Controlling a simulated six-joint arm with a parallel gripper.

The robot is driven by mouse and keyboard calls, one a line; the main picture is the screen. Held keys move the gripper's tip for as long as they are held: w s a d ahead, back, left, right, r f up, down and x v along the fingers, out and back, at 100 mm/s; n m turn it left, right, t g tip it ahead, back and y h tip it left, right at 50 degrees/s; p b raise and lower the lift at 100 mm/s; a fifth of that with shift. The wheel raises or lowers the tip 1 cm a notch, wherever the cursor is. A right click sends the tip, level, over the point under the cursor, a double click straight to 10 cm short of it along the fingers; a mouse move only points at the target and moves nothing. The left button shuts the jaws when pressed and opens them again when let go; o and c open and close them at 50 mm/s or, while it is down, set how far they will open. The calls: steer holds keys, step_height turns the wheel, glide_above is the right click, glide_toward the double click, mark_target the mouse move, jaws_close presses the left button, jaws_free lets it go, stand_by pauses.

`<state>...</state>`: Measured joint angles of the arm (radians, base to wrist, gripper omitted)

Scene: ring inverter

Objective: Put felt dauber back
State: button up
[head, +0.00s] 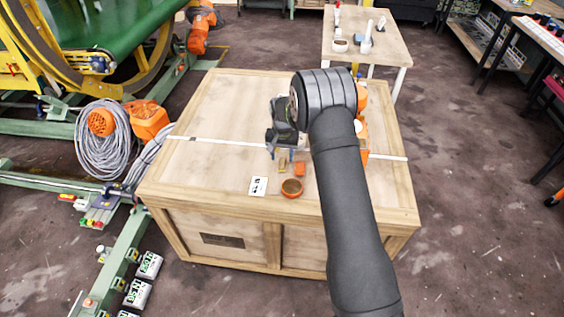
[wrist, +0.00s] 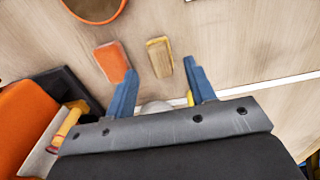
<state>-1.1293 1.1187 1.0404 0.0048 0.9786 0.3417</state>
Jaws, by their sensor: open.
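Two small blocks lie on the crate top: an orange-red one (wrist: 112,61), also in the head view (head: 299,169), and a tan one (wrist: 159,57), also in the head view (head: 283,160). I cannot tell whether either is the felt dauber. My gripper (wrist: 160,72) is open with blue fingers, pointing down at the crate. In the wrist view the tan block shows between the fingertips, and the orange-red block is beside the left finger. Nothing is clearly held. A pale rounded thing (wrist: 156,107) shows between the finger bases, mostly hidden by my gripper.
A brown-orange bowl (head: 291,188) and a white label (head: 258,186) are near the front edge of the wooden crate (head: 205,110). An orange item (wrist: 20,120) stands beside a dark tray (wrist: 72,92). A white strap crosses the crate. The crate's left side is clear.

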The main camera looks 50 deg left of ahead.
mark_target(282, 162)
step_height(282, 162, up, 8)
steer(key=shift+f, duration=0.15)
stand_by(0.3)
step_height(282, 162, down, 12)
steer(key=shift+d+f, duration=0.1)
steer(key=shift+r, duration=1.9)
